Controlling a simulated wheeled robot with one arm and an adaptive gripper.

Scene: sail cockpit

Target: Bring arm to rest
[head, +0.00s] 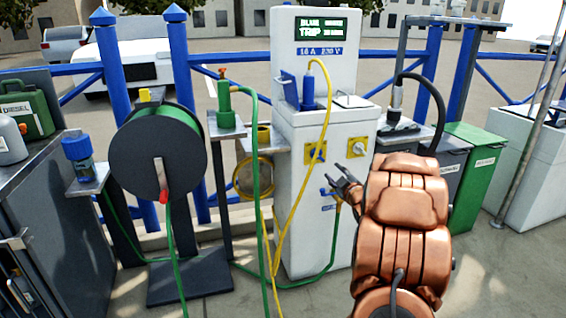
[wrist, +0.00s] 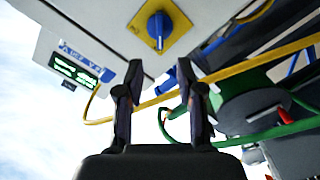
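My copper-coloured arm rises from the bottom right of the head view. Its dark gripper (head: 345,187) is in front of the white power pedestal (head: 306,230), near the lower blue tap (head: 327,192). In the wrist view the two fingers of my gripper (wrist: 160,92) stand apart with nothing held between them. The yellow cable (wrist: 240,68) passes across the view beyond the fingers. Whether the gripper touches the pedestal or tap cannot be told.
A green hose reel (head: 160,150) stands left of the pedestal. A yellow cable (head: 312,170) and green hose (head: 256,170) hang in front. A dark cabinet (head: 60,215) stands at far left. The ground at the front right is clear.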

